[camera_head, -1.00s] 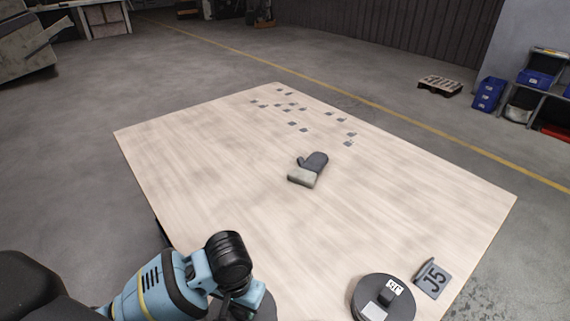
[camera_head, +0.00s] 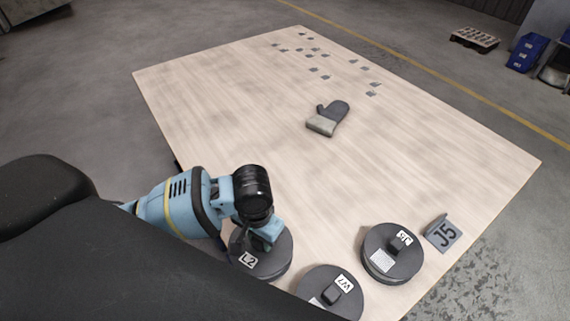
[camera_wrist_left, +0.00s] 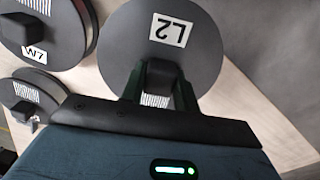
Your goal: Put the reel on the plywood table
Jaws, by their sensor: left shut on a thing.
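A dark round reel (camera_head: 258,262) with a white L2 label is at the left front part of the plywood table (camera_head: 230,110). My left gripper (camera_head: 262,238) is shut on its raised middle block. The left wrist view shows the same reel (camera_wrist_left: 125,50) with both fingers (camera_wrist_left: 158,85) around the block. I cannot tell for certain whether the reel rests on the table or is just above it. My right gripper is not in view.
Two similar reels are on the table: one marked W7 (camera_head: 322,288) and one to its right (camera_head: 378,236). An oven mitt (camera_head: 327,118) and several small brackets (camera_head: 320,72) lie farther back. The middle is largely clear.

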